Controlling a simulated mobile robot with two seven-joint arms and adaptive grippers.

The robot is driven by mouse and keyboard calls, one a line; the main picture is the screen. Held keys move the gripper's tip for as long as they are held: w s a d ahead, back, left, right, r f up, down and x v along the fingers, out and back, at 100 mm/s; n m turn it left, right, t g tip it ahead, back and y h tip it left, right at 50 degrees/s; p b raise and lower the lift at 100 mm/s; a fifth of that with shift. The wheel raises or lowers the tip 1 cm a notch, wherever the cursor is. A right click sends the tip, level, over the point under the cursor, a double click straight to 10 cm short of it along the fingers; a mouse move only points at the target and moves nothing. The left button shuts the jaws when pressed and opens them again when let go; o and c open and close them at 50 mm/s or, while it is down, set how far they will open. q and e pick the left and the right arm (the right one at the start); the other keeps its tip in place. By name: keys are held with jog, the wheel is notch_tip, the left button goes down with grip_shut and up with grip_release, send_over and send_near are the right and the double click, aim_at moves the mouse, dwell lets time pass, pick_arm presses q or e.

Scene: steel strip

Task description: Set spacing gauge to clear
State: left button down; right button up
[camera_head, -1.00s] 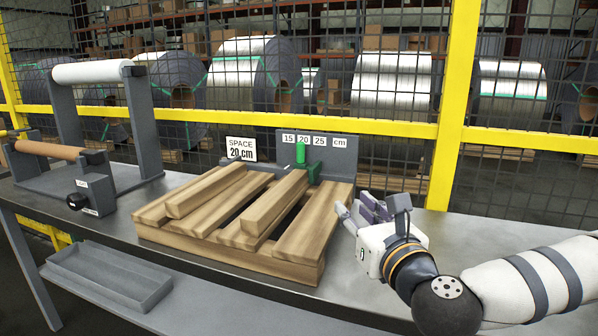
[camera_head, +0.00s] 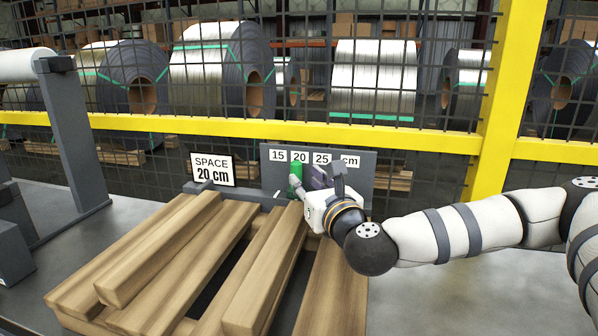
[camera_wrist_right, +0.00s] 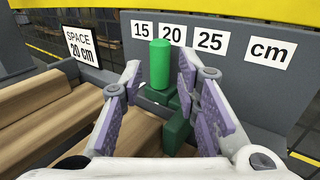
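The spacing gauge is a grey board (camera_head: 345,178) with white labels 15, 20, 25 and cm, at the back of the bench. Its upright green handle (camera_head: 295,172) stands at the 20 label; in the right wrist view the handle (camera_wrist_right: 159,66) overlaps the left side of that label. A green block (camera_wrist_right: 178,132) sits below it. My right gripper (camera_head: 307,181) is just right of the handle in the head view. In the wrist view its fingers (camera_wrist_right: 160,74) are spread, with the handle showing between the tips. I cannot tell whether they touch it. My left gripper is not in view.
A sign (camera_head: 212,170) reading SPACE 20 cm stands left of the gauge. Wooden planks (camera_head: 150,250) lie on the bench in front, one raised plank close to my gripper. A yellow-framed mesh fence (camera_head: 420,138) runs behind. Bare bench (camera_head: 440,295) lies to the right.

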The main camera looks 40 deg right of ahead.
aim_at(298, 171)
jog(key=x, duration=0.4)
jog(key=shift+w, duration=0.35)
grip_shut()
jog(key=shift+d, duration=0.15)
